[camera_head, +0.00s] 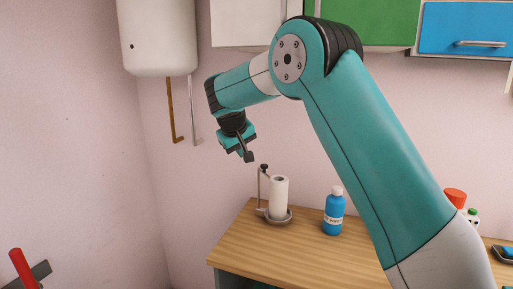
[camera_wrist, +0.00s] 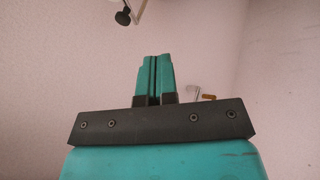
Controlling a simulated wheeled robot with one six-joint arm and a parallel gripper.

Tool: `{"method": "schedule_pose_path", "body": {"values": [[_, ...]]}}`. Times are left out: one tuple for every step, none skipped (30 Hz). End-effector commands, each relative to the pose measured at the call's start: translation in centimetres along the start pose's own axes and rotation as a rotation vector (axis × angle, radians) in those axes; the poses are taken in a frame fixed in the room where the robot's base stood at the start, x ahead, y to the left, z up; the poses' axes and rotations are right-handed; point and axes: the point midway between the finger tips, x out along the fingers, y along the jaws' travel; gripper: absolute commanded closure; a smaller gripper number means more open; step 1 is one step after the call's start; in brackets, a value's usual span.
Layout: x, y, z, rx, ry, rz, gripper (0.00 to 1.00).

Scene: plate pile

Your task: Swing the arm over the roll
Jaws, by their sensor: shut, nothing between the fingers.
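A white paper roll (camera_head: 279,197) stands upright on a holder with a round grey base (camera_head: 277,219) and a thin side post with a dark knob (camera_head: 264,167). It is near the left end of the wooden counter. My gripper (camera_head: 249,157) hangs in the air above and a little left of the roll in the head view, clear of it. In the wrist view my gripper's teal fingers (camera_wrist: 153,78) are together with nothing between them. The dark knob (camera_wrist: 123,17) also seems to show at the top left of the wrist view; the roll itself is not in that view.
A blue bottle (camera_head: 334,212) with a white cap stands right of the roll. A red-capped container (camera_head: 455,198) is farther right, partly behind my arm. A white water heater (camera_head: 158,38) hangs on the wall at upper left. The wooden counter (camera_head: 250,250) is clear in front of the roll.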

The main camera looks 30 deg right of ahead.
Motion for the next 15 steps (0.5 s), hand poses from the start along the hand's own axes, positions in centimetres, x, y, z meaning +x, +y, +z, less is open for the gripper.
{"method": "schedule_pose_path", "body": {"values": [[0.1, 0.7, -0.6, 0.011, -0.003, 0.018, 1.00], [0.3, 0.8, -0.7, 0.015, -0.003, 0.025, 1.00], [0.6, 1.0, -0.8, 0.018, -0.003, 0.031, 1.00], [0.9, 1.0, -0.8, 0.019, -0.003, 0.033, 1.00], [1.3, 1.0, -0.8, 0.020, -0.004, 0.034, 1.00], [1.8, 1.1, -0.8, 0.020, -0.005, 0.034, 1.00], [2.2, 1.1, -0.8, 0.020, -0.005, 0.034, 1.00], [2.8, 1.1, -0.8, 0.020, -0.006, 0.034, 1.00], [3.5, 1.1, -0.8, 0.020, -0.006, 0.033, 1.00], [4.1, 1.1, -0.8, 0.019, -0.007, 0.033, 1.00], [4.7, 1.1, -0.8, 0.019, -0.006, 0.034, 1.00], [5.6, 1.1, -0.7, 0.018, -0.007, 0.032, 1.00], [6.2, 1.2, -0.8, 0.019, -0.006, 0.032, 1.00], [6.9, 1.2, -0.8, 0.020, -0.007, 0.033, 1.00], [7.7, 1.2, -0.8, 0.020, -0.006, 0.032, 1.00]]}}
